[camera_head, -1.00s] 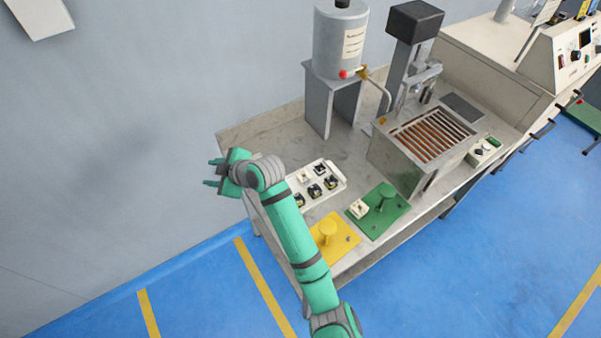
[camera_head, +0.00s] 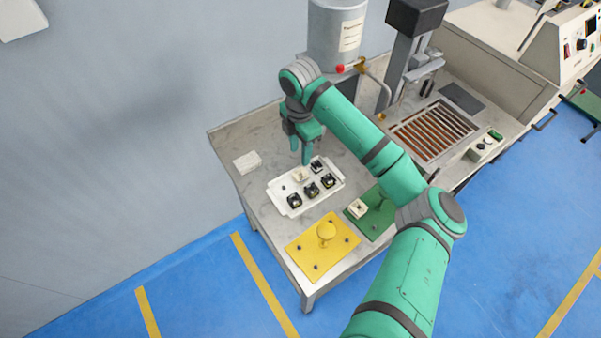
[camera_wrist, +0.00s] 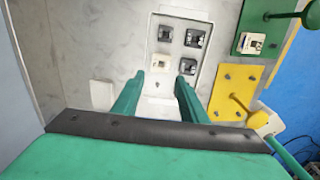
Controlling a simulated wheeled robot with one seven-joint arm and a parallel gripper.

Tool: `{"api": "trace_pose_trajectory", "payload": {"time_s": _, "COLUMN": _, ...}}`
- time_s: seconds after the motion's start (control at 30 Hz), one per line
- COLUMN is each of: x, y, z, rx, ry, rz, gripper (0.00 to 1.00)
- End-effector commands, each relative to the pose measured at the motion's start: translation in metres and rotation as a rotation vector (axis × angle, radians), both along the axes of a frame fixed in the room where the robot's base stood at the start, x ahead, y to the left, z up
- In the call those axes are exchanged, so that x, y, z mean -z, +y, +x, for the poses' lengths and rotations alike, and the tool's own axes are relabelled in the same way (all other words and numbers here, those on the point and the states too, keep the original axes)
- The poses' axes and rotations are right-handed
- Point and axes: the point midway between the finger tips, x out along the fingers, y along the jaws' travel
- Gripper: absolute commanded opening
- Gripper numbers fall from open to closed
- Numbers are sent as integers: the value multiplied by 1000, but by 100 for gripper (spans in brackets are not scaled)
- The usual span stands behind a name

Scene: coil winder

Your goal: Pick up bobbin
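A white tray (camera_head: 278,192) on the bench holds several dark bobbins (camera_head: 312,190) and one cream bobbin (camera_head: 300,174). My gripper (camera_head: 300,153) points down over the back of the tray, close to the cream bobbin. In the wrist view my gripper (camera_wrist: 160,80) is open, with a clear gap between its fingers. The cream bobbin (camera_wrist: 160,62) shows just beyond that gap, and dark bobbins (camera_wrist: 195,38) sit around it. Nothing is held. Another cream bobbin-like piece (camera_head: 358,208) sits on the green plate (camera_head: 376,228).
A yellow plate (camera_head: 306,262) with a knob stands in front of the tray. A small white block (camera_head: 247,162) lies left of it. A grey tank (camera_head: 336,35) and a slatted machine (camera_head: 436,132) stand behind and right. The bench's left end is mostly clear.

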Motion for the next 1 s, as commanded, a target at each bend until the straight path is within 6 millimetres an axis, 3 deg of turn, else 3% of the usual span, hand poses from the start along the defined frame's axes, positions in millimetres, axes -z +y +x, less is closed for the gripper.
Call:
{"api": "trace_pose_trajectory", "payload": {"time_s": 0.33, "x": 43, "y": 7, "z": -1, "rx": -12, "ry": 4, "rz": 0, "gripper": 39}}
{"api": "trace_pose_trajectory", "payload": {"time_s": 0.57, "x": 62, "y": 0, "z": 0, "rx": -3, "ry": 2, "rz": -1, "gripper": 39}}
{"api": "trace_pose_trajectory", "payload": {"time_s": 0.8, "x": 95, "y": -6, "z": 0, "rx": 2, "ry": 2, "rz": -2, "gripper": 39}}
{"api": "trace_pose_trajectory", "payload": {"time_s": 1.0, "x": 107, "y": -5, "z": 0, "rx": 1, "ry": 1, "rz": 0, "gripper": 39}}
